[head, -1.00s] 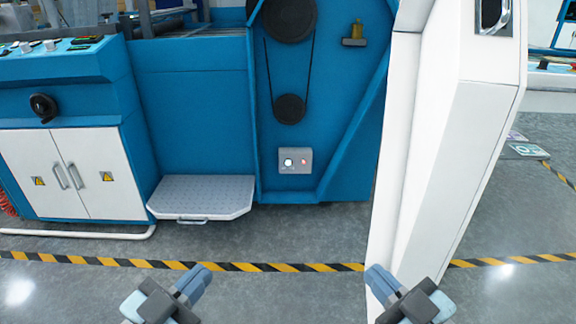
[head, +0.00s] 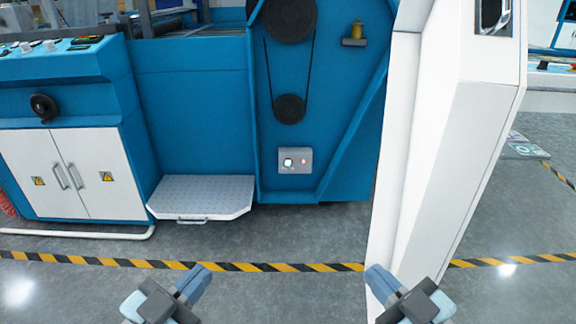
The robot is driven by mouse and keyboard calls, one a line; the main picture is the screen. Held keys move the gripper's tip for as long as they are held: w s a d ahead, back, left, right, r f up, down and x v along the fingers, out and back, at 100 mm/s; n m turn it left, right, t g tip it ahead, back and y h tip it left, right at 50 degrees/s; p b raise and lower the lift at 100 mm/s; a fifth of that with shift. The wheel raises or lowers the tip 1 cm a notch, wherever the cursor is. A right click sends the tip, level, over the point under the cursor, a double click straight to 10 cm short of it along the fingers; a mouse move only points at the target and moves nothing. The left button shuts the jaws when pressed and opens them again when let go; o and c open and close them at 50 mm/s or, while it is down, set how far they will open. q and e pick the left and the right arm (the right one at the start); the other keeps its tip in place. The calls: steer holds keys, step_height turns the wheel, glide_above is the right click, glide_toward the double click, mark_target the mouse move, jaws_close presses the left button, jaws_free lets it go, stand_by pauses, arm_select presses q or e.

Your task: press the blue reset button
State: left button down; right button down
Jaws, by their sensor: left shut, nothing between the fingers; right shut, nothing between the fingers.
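A small grey button box (head: 295,161) is on the lower part of the blue machine panel. It carries a whitish round button (head: 288,162) on its left and a small red one (head: 304,161) on its right. I cannot make out a blue button at this size. My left gripper (head: 205,272) is shut and empty, low in the view, over the floor in front of the machine. My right gripper (head: 371,272) is shut and empty, in front of the white door's lower edge. Both are well apart from the box.
A white door (head: 440,150) stands open right of the panel. A grey step plate (head: 200,196) sticks out at the machine's foot. A control desk (head: 60,100) with a handwheel is at left. Yellow-black tape (head: 300,267) crosses the floor. The floor before the box is clear.

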arm_select(q)
steer(key=shift+r, duration=0.1)
stand_by(0.5)
